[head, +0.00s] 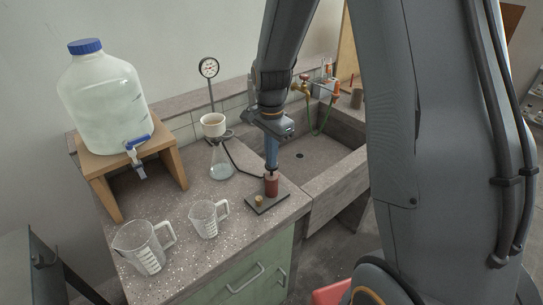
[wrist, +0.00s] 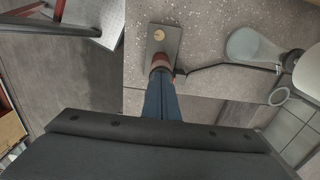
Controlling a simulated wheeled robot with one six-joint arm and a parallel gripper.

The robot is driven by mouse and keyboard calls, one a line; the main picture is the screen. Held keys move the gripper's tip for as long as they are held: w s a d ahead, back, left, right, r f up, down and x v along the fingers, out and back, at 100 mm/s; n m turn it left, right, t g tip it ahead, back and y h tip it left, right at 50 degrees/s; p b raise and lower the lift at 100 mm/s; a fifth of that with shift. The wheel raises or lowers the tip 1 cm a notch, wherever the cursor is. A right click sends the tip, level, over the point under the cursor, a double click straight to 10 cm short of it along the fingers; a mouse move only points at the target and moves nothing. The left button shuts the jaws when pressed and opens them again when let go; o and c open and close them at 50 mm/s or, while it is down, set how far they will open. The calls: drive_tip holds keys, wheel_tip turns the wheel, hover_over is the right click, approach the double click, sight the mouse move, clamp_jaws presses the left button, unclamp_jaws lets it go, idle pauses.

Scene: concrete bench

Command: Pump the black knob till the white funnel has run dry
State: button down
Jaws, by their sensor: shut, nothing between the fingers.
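The hand pump has a dark red body (head: 271,187) on a dark base plate with a small brass fitting; it also shows in the wrist view (wrist: 161,62). My gripper (head: 271,167) points down onto the top of the pump, its blue fingers shut and empty; it also shows in the wrist view (wrist: 161,75). The black knob is not distinguishable; the fingertips cover the pump's top. The white funnel (head: 213,126) sits over a conical flask (head: 221,164) holding some pale liquid. I cannot see whether liquid stands in the funnel.
A black hose (head: 240,165) runs from the flask to the pump. A gauge (head: 208,68) stands behind the funnel. Two measuring jugs (head: 145,250) (head: 204,220) stand at the front left, a large bottle (head: 104,100) on a wooden stand (head: 168,158). A sink (head: 325,150) lies right.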

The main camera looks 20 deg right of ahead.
wheel_tip(320, 180, up, 12)
drive_tip(key=b, duration=0.2)
drive_tip(key=shift+s, duration=0.1)
idle(1.1)
drive_tip(key=s+f+n+b, duration=0.1)
drive_tip(key=s+f+n, duration=0.4)
drive_tip(key=s, duration=0.3)
drive_tip(key=s+f+n+t+b, duration=0.1)
drive_tip(key=s+f+n, duration=0.4)
drive_tip(key=s+n, duration=0.2)
drive_tip(key=shift+s+d+f+n+b, duration=0.2)
drive_tip(key=shift+s+n+b, duration=0.15)
drive_tip(key=shift+n, duration=0.45)
drive_tip(key=shift+a, duration=0.1)
